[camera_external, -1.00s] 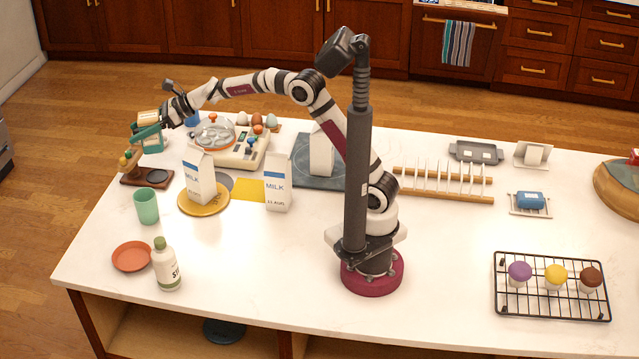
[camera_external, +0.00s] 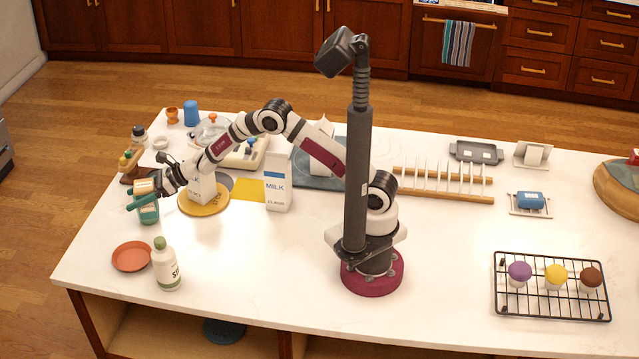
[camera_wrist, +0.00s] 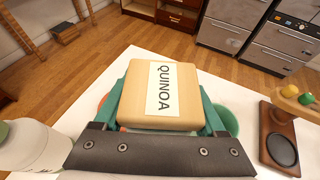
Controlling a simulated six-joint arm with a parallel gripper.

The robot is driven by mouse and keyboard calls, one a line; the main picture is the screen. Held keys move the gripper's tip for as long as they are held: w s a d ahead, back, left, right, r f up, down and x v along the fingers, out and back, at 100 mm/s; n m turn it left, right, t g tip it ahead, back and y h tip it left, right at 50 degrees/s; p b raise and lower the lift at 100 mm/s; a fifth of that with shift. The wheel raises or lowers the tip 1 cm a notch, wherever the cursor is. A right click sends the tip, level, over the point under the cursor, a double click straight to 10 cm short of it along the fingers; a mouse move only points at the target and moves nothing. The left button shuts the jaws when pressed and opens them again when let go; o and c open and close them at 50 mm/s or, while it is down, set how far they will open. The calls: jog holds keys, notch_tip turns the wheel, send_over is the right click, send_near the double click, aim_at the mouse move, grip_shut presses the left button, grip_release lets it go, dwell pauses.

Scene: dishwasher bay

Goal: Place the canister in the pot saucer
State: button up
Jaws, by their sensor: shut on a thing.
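The canister has a beige lid marked QUINOA, which fills the middle of the wrist view (camera_wrist: 160,95). In the external view the canister (camera_external: 146,186) is in my gripper (camera_external: 138,199), above the table's left side. The green fingers of my gripper (camera_wrist: 162,112) are shut on its two sides. The pot saucer is a round terracotta dish (camera_external: 131,256) on the table's front left. It looks empty in the external view, and the canister is apart from it. In the wrist view the canister and fingers hide most of the saucer.
A white bottle with a green cap (camera_external: 166,265) stands just right of the saucer. The table's left edge is near.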

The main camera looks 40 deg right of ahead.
jog(key=shift+s+a+f, duration=0.6)
jog(key=shift+a+f, duration=0.95)
jog(key=shift+f, duration=0.1)
jog(key=shift+s+a+f, duration=0.65)
jog(key=shift+a+f, duration=0.9)
jog(key=shift+f, duration=0.05)
jog(key=shift+s+a+f, duration=0.6)
jog(key=shift+a+f, duration=0.95)
jog(key=shift+f, duration=0.1)
jog(key=shift+f, duration=0.1)
jog(key=o, duration=1.6)
